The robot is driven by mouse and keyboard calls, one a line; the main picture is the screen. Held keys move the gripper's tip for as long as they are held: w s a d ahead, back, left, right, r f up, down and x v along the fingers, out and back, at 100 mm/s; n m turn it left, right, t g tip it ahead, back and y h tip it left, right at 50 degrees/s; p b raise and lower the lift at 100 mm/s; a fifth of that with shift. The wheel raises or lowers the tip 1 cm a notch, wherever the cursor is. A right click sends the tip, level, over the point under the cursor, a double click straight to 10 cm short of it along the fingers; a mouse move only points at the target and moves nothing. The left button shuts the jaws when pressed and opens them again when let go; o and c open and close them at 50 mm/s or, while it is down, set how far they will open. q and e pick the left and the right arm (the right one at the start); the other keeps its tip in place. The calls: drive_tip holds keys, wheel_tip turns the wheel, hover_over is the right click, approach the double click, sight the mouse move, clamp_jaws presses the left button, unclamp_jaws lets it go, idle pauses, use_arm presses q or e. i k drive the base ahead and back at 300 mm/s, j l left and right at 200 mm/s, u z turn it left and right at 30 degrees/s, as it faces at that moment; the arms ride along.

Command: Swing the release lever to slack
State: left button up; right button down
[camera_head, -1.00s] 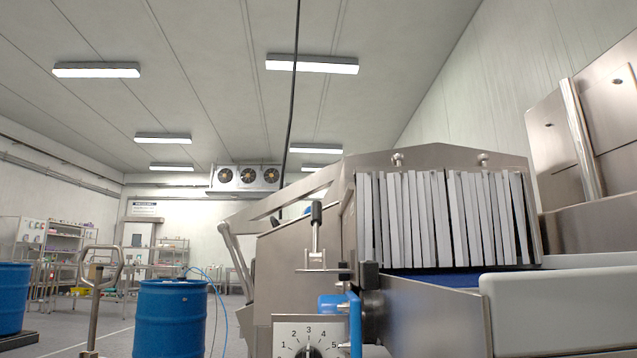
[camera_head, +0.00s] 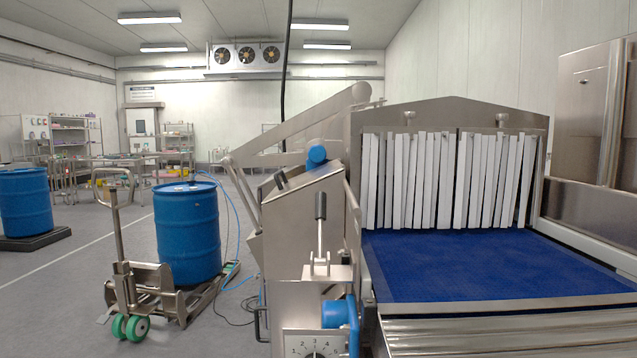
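A lever with a black grip (camera_head: 320,206) stands upright on a metal bracket (camera_head: 328,272) at the front left of the conveyor tunnel. It looks like the release lever, though no label on it can be read. Below it are a blue fitting (camera_head: 340,312) and a white dial plate (camera_head: 314,345) with numbers, cut off by the bottom edge. Neither of my grippers shows in the head view.
A blue conveyor belt (camera_head: 455,266) runs into the tunnel under white strip curtains (camera_head: 449,180). A blue drum (camera_head: 187,235) stands on a pallet truck (camera_head: 150,285) at left, with a blue hose and cables on the floor. Another drum (camera_head: 25,202) stands far left.

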sight(320, 197)
drive_tip(key=i+j+u, duration=0.15)
drive_tip(key=u, duration=0.3)
drive_tip(key=i+j+u, duration=0.1)
drive_tip(key=u, duration=0.35)
drive_tip(key=i, duration=1.15)
drive_tip(key=i+z, duration=0.25)
drive_tip(key=i+j+z, duration=0.1)
drive_tip(key=i+z, duration=0.15)
drive_tip(key=z, duration=0.45)
drive_tip(key=j+z, duration=0.1)
drive_tip(key=z, duration=0.4)
drive_tip(key=i+z, duration=0.1)
drive_tip(key=z, duration=0.35)
drive_tip(key=j+z, duration=0.1)
drive_tip(key=z, duration=0.35)
drive_tip(key=j+z, duration=0.1)
drive_tip(key=z, duration=0.85)
drive_tip(key=j+z, duration=0.15)
drive_tip(key=z, duration=0.3)
